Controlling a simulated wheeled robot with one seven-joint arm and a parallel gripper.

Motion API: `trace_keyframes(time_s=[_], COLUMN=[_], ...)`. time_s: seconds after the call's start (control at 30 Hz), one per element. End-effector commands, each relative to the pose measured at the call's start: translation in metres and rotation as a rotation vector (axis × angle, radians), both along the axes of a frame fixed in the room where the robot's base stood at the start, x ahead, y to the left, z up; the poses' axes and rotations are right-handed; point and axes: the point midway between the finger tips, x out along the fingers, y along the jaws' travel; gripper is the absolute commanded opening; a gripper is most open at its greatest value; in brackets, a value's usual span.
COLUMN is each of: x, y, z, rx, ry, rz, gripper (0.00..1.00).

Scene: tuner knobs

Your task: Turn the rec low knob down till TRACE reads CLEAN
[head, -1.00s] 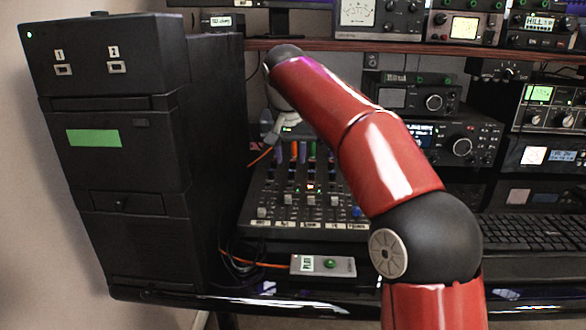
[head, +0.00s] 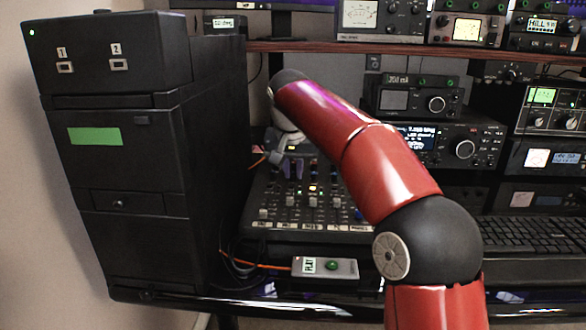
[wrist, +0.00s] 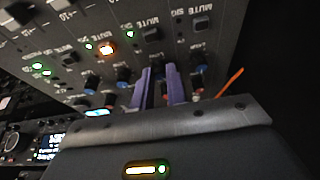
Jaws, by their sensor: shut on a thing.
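The mixer (head: 262,205) lies on the desk with rows of knobs and sliders, partly behind my red arm. My gripper (wrist: 160,88) has its two purple fingers down at the mixer's row of small knobs in the wrist view. The fingers are shut on a knob, which they mostly hide; its label cannot be read. A blue-capped knob (wrist: 124,75) stands left of the fingers and a dark knob (wrist: 198,82) stands right. In the head view my gripper (head: 292,170) is over the back part of the mixer. I cannot make out a TRACE readout.
A tall black case (head: 120,220) stands close on the left. Radios (head: 455,145) and a keyboard (head: 530,232) are on the right, and a shelf edge (head: 400,50) runs behind.

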Motion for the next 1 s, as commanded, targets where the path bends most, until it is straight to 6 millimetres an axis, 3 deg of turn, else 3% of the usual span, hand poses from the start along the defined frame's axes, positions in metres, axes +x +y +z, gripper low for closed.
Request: trace_keyframes(time_s=[0.37, 1.0], x=[-0.0002, 0.0012], y=[-0.0011, -0.0028], z=[0.0027, 0.0010], rx=[-0.008, -0.057], ry=[-0.001, -0.001], rz=[0.081, 0.581], gripper=[0.00, 0.00])
